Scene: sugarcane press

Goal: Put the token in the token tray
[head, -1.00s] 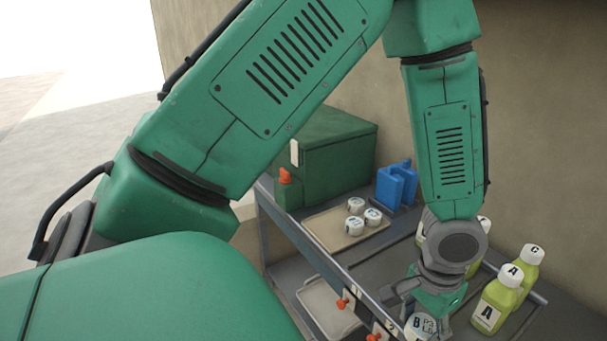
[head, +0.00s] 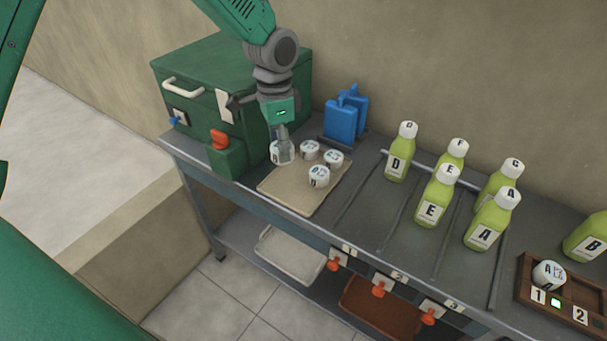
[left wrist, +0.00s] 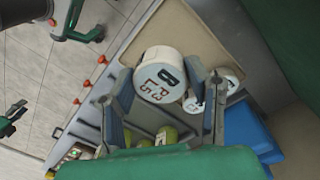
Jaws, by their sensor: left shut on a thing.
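My left gripper (head: 282,138) is shut on a white round token (head: 281,153) above the back left part of the beige token tray (head: 286,194). In the left wrist view the held token (left wrist: 158,76) shows "B P3 L5" on its face, between the two fingers (left wrist: 165,108). I cannot tell whether its underside touches the tray. Three other white tokens, one at the back (head: 309,150), one at the right (head: 334,159) and one nearer the front (head: 319,176), sit on the tray beside it.
A green box (head: 205,95) with an orange lever (head: 219,140) stands close left of the tray. Blue blocks (head: 342,120) stand behind right. Several green bottles (head: 437,197) stand farther right. A wooden box (head: 575,318) holds another token (head: 549,274). The tray's front is bare.

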